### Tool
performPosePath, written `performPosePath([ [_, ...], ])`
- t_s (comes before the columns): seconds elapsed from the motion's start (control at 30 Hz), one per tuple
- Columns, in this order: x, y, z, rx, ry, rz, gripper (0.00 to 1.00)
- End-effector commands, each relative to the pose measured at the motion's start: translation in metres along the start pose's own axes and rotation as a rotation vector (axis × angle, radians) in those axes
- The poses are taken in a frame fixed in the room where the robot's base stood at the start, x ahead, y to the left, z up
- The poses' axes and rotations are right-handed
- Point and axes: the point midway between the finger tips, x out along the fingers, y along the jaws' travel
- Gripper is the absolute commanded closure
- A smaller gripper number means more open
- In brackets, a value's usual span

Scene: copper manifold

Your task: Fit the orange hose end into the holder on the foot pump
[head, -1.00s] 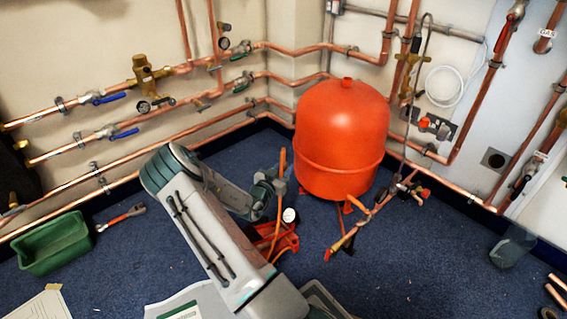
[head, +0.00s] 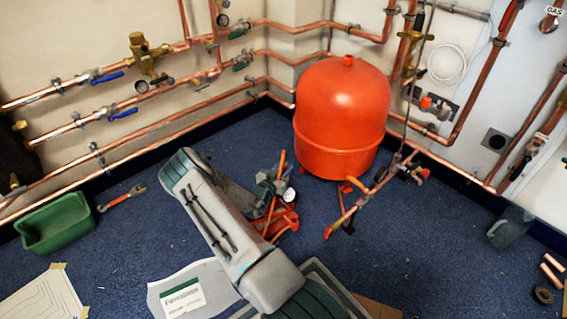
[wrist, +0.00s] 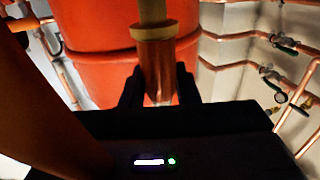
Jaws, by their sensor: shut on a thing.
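The orange hose (head: 282,160) rises above my gripper (head: 277,186) in the head view and hangs below it toward the foot pump. In the wrist view my gripper (wrist: 159,92) is shut on the orange hose end (wrist: 157,68), a copper-orange cylinder with a brass-coloured part above. The red foot pump (head: 284,221) stands on the blue floor just below my gripper, its white gauge (head: 289,195) to the right. My wrist partly covers the pump. I cannot make out the holder, nor whether the hose end touches it.
A large red tank (head: 342,115) stands right behind the pump. A copper pipe assembly (head: 370,190) with valves is close on the right. A green tub (head: 54,230) and a wrench (head: 122,198) lie left. Blue floor is free between them and my arm.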

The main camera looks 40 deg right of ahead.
Motion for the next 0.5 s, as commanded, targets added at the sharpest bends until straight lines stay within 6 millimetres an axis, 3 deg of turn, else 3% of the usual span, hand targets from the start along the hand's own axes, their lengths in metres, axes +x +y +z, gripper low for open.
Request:
performPosePath([
  [0.5,0.000,0.000,0.053,0.000,-0.001,0.000,1.00],
])
